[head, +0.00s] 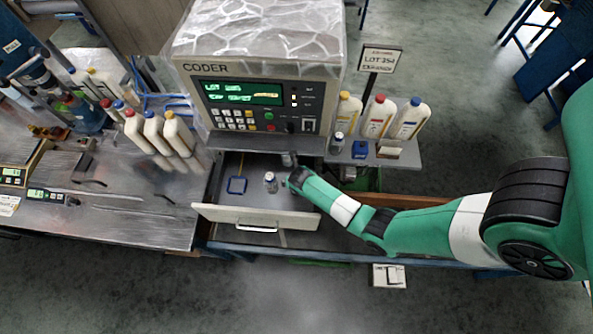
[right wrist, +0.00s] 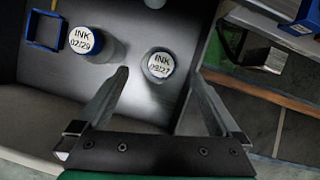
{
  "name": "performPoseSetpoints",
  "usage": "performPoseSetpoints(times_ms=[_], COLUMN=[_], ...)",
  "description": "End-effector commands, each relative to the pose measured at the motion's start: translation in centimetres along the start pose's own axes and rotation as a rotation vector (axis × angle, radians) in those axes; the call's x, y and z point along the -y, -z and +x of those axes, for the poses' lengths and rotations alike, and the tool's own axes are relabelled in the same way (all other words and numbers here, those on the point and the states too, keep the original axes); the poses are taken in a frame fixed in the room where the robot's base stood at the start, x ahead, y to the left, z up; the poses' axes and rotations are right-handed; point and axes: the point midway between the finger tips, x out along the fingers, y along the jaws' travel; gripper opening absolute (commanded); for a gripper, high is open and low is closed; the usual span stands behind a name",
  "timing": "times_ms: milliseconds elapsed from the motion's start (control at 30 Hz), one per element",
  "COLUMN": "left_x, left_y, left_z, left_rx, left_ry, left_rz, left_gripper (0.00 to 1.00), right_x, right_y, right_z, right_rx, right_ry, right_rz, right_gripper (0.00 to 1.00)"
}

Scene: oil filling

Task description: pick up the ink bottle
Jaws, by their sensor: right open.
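Two ink bottles stand in the open drawer (head: 275,222) under the coder machine. In the right wrist view, one has a white cap label reading INK 02/29 (right wrist: 85,41). The other, labelled INK 09/27 (right wrist: 159,66), stands just beyond and between my right fingertips. My right gripper (right wrist: 160,76) is open and empty, pointing down into the drawer. In the head view, one bottle (head: 270,182) is left of my right gripper (head: 292,172); another bottle (head: 289,158) shows just behind it, partly hidden. My left gripper is not in view.
A blue square frame (head: 237,185) lies on the drawer floor, left of the bottles. The coder machine (head: 255,80) overhangs the drawer's back. A shelf (head: 375,158) at right holds several white bottles, a small bottle (head: 337,142) and a blue item (head: 360,149).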

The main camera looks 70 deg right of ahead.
Motion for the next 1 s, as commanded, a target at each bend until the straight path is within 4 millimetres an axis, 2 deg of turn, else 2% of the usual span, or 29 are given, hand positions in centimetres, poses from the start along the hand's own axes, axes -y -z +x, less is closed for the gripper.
performPoseSetpoints(times_ms=[33,67,267,567,833,867,1000], left_x=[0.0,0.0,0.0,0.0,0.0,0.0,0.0], left_y=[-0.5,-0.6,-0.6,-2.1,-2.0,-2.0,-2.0], left_z=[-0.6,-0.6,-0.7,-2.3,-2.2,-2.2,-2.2], left_rx=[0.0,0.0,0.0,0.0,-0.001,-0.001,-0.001], left_ry=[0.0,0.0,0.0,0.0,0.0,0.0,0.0], left_rz=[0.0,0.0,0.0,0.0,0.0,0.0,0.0], left_gripper=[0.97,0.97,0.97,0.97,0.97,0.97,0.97], right_x=[0.0,-0.1,-0.1,0.0,0.0,0.0,0.0], right_y=[0.1,0.0,0.0,0.4,0.3,0.3,0.3], right_z=[1.1,1.3,1.8,6.4,6.6,6.6,6.6], right_rx=[0.0,0.002,0.002,0.002,0.003,0.003,0.003], right_ry=[0.001,-0.001,-0.001,-0.001,-0.002,-0.002,-0.002], right_rz=[0.001,0.0,-0.001,0.0,-0.001,-0.001,-0.001], right_gripper=[1.0,1.0,1.0,1.0,1.0,0.96,0.71])
